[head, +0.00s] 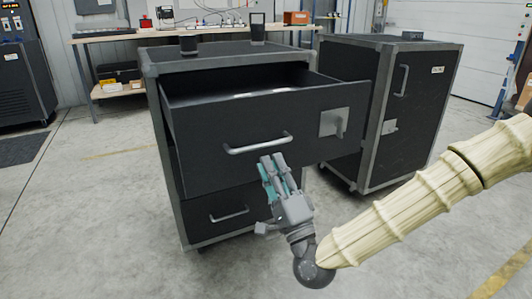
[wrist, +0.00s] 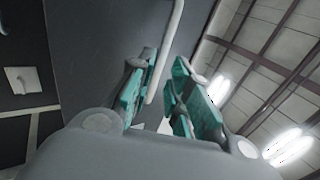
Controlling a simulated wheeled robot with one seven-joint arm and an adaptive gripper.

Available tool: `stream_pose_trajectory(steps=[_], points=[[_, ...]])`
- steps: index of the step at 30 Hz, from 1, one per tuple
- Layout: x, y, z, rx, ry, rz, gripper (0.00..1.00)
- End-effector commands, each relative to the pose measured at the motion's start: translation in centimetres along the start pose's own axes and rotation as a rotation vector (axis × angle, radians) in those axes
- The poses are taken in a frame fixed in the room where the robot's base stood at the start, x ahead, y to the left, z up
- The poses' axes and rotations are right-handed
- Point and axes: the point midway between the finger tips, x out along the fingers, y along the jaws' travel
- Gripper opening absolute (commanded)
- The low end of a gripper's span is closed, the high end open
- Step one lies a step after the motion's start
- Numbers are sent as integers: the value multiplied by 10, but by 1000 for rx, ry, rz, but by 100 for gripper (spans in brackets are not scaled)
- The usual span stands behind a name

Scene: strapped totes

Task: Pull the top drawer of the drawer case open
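The drawer case (head: 152,100) is a dark box with grey edges. Its top drawer (head: 210,160) is pulled well out toward me, and its open inside shows. The drawer's light grey bar handle (head: 245,147) is on its front, with a grey latch plate (head: 334,122) to the right. My gripper (head: 272,164) is just below the right part of the handle, pointing up at it. In the wrist view the teal finger pads (wrist: 162,85) stand apart, with the handle (wrist: 174,40) running beyond and between them. I cannot tell whether a finger touches the handle.
The lower drawer (head: 225,208) is closed. A second dark case (head: 420,120) stands close on the right. A workbench (head: 110,36) is behind. The floor at front left is clear.

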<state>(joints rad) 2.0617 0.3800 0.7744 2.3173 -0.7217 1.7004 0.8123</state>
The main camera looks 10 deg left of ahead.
Motion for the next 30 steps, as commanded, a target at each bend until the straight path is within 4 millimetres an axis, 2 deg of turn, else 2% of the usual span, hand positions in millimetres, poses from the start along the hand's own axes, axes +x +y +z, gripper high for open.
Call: stream_pose_trajectory(steps=[3,9,15,24,27,30], points=[[-22,1,0,2,0,3,19],[-47,0,0,0,1,2,19],[-56,0,0,0,0,-1,19],[-57,0,0,-1,0,1,19],[-61,10,2,-15,-7,31,19],[-76,38,5,-57,-29,122,19]])
